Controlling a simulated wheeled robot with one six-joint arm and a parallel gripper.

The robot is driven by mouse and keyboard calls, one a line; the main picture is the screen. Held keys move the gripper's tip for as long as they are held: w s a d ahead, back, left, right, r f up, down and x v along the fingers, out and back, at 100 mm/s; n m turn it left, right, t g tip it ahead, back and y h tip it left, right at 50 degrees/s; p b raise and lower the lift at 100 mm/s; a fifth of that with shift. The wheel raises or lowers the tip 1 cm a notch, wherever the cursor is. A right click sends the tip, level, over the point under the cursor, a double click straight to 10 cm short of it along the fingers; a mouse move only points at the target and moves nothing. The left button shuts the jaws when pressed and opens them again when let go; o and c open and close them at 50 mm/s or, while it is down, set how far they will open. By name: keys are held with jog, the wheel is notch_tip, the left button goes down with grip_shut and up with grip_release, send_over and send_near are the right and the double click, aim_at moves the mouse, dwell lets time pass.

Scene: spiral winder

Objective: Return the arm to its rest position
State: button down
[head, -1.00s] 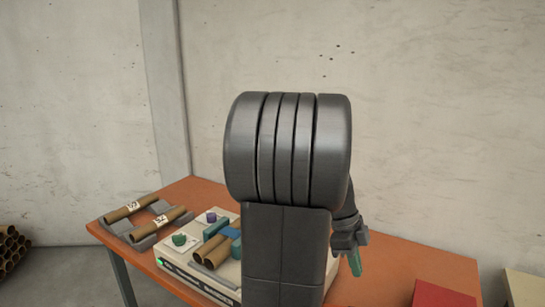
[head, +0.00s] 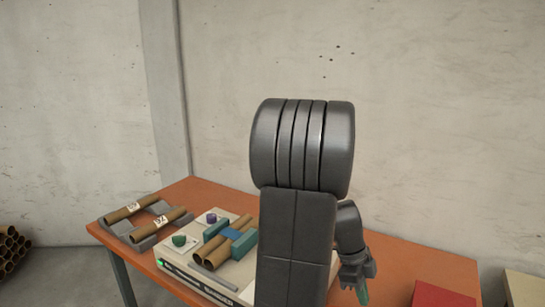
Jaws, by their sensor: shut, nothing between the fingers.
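My arm rises in the middle of the head view, its large dark grey joint in front of the wall. My gripper (head: 365,290) hangs at the lower right of the arm, over the orange table (head: 395,265). Its green fingers point down and are shut, with nothing seen between them. The white winder machine (head: 205,280) stands on the table left of my arm, with a green knob (head: 179,240), a purple knob (head: 211,218) and brown tubes (head: 215,257) beside blue and teal blocks. My arm hides the machine's right part.
Two labelled brown tubes (head: 130,210) lie on grey holders at the table's left end. A red box (head: 443,294) is at the lower right, with a pale box (head: 523,287) beyond it. A tube stack (head: 13,248) sits on the floor at far left. The wall is behind.

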jog(key=shift+s+d+f+y+b, duration=0.25)
jog(key=shift+s+d+f, duration=0.1)
jog(key=shift+d+f, duration=0.2)
jog(key=shift+s+d+f+y+b, duration=0.1)
jog(key=shift+s+d+f+y, duration=0.15)
jog(key=shift+s+d+f, duration=0.25)
jog(key=shift+s+d+f+t+y, duration=0.25)
jog(key=shift+d+f+t+y, duration=0.15)
jog(key=shift+d+f+y, duration=0.1)
jog(key=shift+a+r, duration=0.1)
